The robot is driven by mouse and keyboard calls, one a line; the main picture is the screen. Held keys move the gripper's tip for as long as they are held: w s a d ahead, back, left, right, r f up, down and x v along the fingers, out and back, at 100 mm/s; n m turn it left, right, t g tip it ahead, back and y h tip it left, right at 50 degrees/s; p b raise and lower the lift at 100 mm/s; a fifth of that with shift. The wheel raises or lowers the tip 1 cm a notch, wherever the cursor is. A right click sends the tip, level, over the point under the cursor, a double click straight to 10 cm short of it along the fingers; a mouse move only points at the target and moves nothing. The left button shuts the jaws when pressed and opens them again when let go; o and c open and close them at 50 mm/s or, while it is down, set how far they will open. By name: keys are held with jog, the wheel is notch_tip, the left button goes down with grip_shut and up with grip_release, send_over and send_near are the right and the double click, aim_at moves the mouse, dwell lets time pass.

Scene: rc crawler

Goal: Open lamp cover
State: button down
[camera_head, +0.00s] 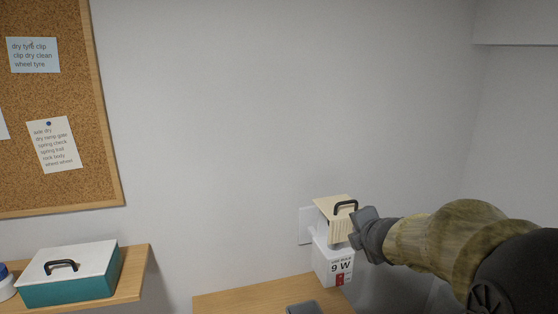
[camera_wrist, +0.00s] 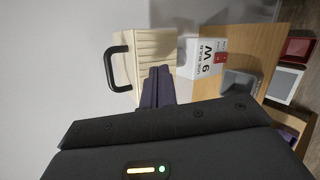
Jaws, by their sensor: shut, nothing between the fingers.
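The lamp cover (camera_head: 333,212) is a cream ribbed box on a white wall plate, with a dark curved handle (camera_head: 345,207) on it. In the wrist view the cover (camera_wrist: 158,46) and its handle (camera_wrist: 117,68) show sideways. The cover looks closed, though I cannot be sure. My gripper (camera_head: 357,226) is shut and empty, at the right side of the cover. In the wrist view its fingertips (camera_wrist: 158,72) overlap the ribbed face, beside the handle and not around it. I cannot tell whether they touch the cover.
A white bulb box marked 9 W (camera_head: 333,262) stands just below the cover on a wooden shelf (camera_head: 245,300). A grey object (camera_head: 302,308) lies at the shelf's front. A teal box with a white lid (camera_head: 70,285) is far left.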

jog(key=s+a+f+m+g+b, duration=0.2)
jog(key=s+f+m+g, duration=0.7)
jog(key=s+f+m, duration=1.1)
jog(key=shift+s+a+m, duration=1.1)
jog(key=shift+a, duration=0.1)
